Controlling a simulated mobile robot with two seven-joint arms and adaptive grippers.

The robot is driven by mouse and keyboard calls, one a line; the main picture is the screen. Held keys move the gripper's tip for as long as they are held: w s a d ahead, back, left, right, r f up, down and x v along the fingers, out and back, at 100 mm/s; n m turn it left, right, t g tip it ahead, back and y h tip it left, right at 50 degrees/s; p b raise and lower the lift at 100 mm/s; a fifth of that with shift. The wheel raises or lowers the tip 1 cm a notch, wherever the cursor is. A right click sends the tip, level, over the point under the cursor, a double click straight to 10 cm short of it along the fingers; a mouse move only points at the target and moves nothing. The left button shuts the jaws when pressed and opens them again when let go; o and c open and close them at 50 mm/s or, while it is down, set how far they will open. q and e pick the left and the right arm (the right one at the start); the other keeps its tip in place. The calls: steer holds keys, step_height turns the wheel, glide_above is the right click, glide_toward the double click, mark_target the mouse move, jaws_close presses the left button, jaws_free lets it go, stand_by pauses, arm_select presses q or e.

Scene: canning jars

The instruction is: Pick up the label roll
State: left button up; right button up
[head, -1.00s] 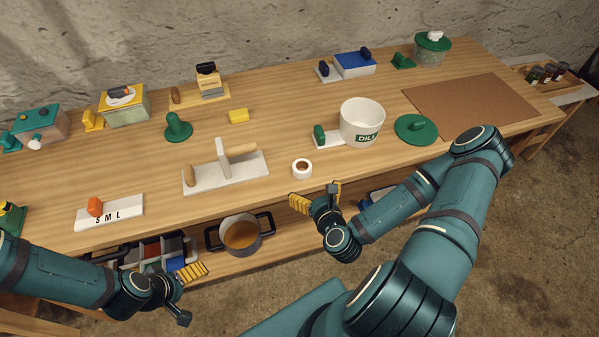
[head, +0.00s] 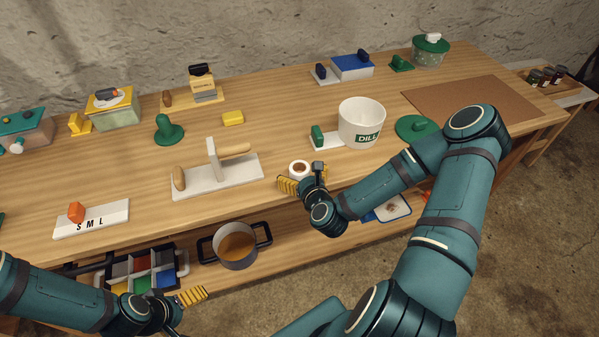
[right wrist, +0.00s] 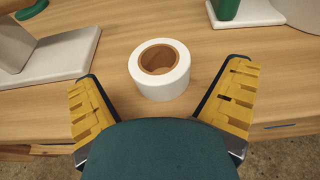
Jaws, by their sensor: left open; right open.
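The label roll (head: 299,168) is a white ring with a brown core, lying flat near the front edge of the wooden table. It also shows in the right wrist view (right wrist: 159,78), ahead of and between the open fingers. My right gripper (head: 303,181) is open and empty at the table's front edge, just in front of the roll. In the right wrist view my right gripper (right wrist: 162,100) has a yellow-padded finger on each side, with clear gaps to the roll. My left gripper (head: 185,310) is open and empty, low at the front left, away from the roll.
A white board with wooden handles (head: 217,176) lies left of the roll. A white DILL crock (head: 361,122) and a green lid (head: 416,127) stand behind right. A pot (head: 236,247) and a divided bin (head: 140,278) sit on the lower shelf. Table (head: 280,130) behind the roll is bare.

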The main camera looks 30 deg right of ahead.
steer(key=shift+x, duration=1.25)
steer(key=c, duration=1.3)
